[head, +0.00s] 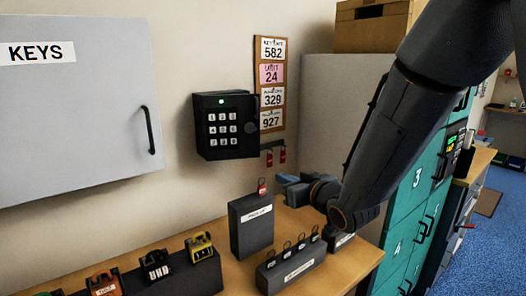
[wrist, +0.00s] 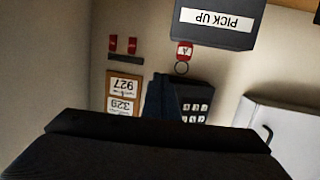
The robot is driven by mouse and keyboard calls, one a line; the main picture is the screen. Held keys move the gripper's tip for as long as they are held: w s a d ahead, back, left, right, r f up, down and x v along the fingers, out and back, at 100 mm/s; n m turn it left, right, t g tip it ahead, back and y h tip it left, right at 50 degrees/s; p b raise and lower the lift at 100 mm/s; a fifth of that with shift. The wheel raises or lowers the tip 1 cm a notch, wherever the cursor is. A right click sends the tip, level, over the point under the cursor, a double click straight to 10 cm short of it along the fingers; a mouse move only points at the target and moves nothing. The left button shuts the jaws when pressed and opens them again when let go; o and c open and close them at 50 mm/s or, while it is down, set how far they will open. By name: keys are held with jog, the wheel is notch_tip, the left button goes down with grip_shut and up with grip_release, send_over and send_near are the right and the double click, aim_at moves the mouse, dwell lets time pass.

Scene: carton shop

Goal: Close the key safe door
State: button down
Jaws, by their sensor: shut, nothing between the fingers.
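The key safe (head: 225,125) is a black box on the wall with a white-button keypad, a lit green light and a round knob at its right. Its door front shows no clear gap in the head view; whether it is fully shut I cannot tell. My gripper (head: 286,182) is below and to the right of the safe, apart from it in the picture, shut and empty. In the wrist view, which is upside down, the shut fingers (wrist: 161,95) cover part of the safe (wrist: 195,103), and my dark gripper body hides more below.
The black PICK UP box (head: 252,228) with a red key tag (head: 262,187) stands on the wooden counter (head: 345,268) below the safe. A grey KEYS cabinet (head: 90,110) hangs at left. A sign board (head: 271,80) and red tags hang beside the safe. Teal lockers (head: 415,195) stand right.

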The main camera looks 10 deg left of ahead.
jog(key=s+a+r+n+y+p, duration=0.1)
jog(key=s+a+r+n+y, duration=0.1)
jog(key=a+r+y, duration=0.3)
jog(key=shift+h, duration=0.7)
jog(key=shift+w+a+r+b, duration=0.1)
jog(key=shift+w+a+b, duration=0.2)
jog(key=shift+w+a, duration=0.65)
jog(key=shift+w+a+f+b, duration=0.1)
jog(key=shift+w+a+b, duration=0.25)
jog(key=shift+w, duration=1.1)
jog(key=shift+w+a+r+b, duration=0.1)
jog(key=shift+w+a+b, duration=0.15)
jog(key=shift+w+a, duration=0.75)
jog(key=shift+w+d, duration=0.2)
jog(key=shift+w, duration=0.1)
jog(key=shift+w+a+b, duration=0.35)
jog(key=shift+w, duration=0.4)
jog(key=shift+w+a+b, duration=0.3)
jog(key=shift+w+a, duration=0.05)
jog(key=shift+w, duration=0.55)
jog(key=shift+a, duration=0.1)
jog(key=shift+b+x, duration=0.4)
jog(key=shift+x, duration=0.5)
jog(key=p, duration=0.1)
send_near(255, 148)
jog(key=x, duration=0.2)
jog(key=shift+w+a, duration=0.15)
jog(key=shift+w, duration=0.2)
